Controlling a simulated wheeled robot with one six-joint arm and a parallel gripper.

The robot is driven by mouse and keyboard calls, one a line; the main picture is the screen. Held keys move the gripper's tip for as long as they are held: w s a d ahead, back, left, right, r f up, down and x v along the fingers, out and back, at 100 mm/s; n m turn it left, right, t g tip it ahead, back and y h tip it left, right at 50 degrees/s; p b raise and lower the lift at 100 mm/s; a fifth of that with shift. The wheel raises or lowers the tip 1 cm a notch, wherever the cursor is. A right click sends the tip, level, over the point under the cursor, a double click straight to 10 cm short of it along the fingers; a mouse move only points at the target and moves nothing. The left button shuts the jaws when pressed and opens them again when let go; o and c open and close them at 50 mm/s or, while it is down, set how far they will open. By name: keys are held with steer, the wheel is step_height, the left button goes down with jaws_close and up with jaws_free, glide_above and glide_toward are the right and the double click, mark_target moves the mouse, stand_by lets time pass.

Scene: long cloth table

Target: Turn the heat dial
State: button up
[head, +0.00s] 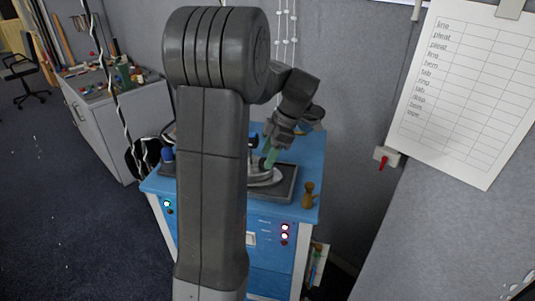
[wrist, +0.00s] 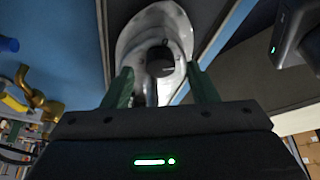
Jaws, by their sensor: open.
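A silver iron (head: 264,177) sits on a dark tray (head: 286,184) on the blue workbench. It also shows at the top middle of the wrist view (wrist: 136,42). A dark round part (wrist: 161,66), apparently the heat dial, is on its upper side; any pointer or marking is too small to tell. My gripper (head: 270,158) is over the iron, pointing down. In the wrist view its green fingers (wrist: 163,80) are open, one on either side of the dark part, with nothing visibly gripped. Contact cannot be told. In the head view my arm hides part of the bench.
A brass-coloured object (head: 308,195) stands at the bench's right edge and a blue object (head: 167,155) at the left. Lit indicators (head: 284,232) are on the bench front. A grey wall rises behind, with a red-handled switch (head: 383,162) and a paper list (head: 459,90).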

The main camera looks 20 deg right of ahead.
steer(key=shift+w+a+f, duration=0.1)
steer(key=shift+a+f, duration=0.15)
steer(key=shift+f, duration=0.4)
steer(key=c, duration=1)
